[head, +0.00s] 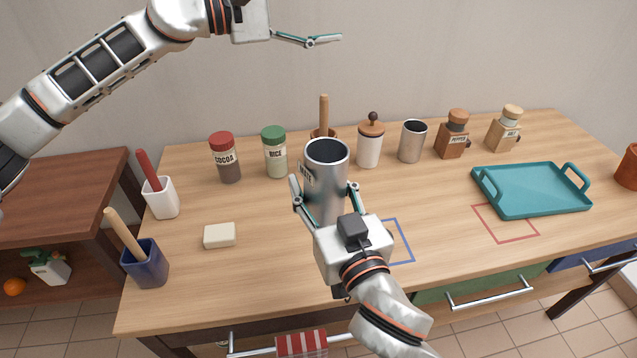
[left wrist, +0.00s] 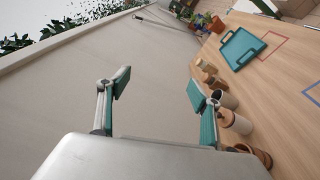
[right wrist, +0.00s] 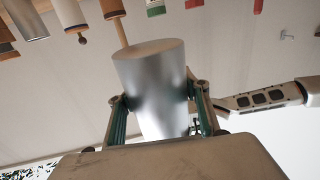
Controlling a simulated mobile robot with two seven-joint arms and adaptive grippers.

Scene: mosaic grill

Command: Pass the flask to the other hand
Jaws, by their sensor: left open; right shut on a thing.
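The flask also fills the middle of the right wrist view (right wrist: 152,85) between the fingers. My left gripper (head: 322,40) is open and empty, high against the wall above the back of the table. Its two fingers stand wide apart in the left wrist view (left wrist: 158,95).
A second silver cup (head: 412,141) stands at the back among jars and grinders. A teal tray (head: 531,190) is at the right. A white block (head: 219,235), a white holder (head: 161,198) and a blue holder (head: 145,263) are at the left. The front middle is clear.

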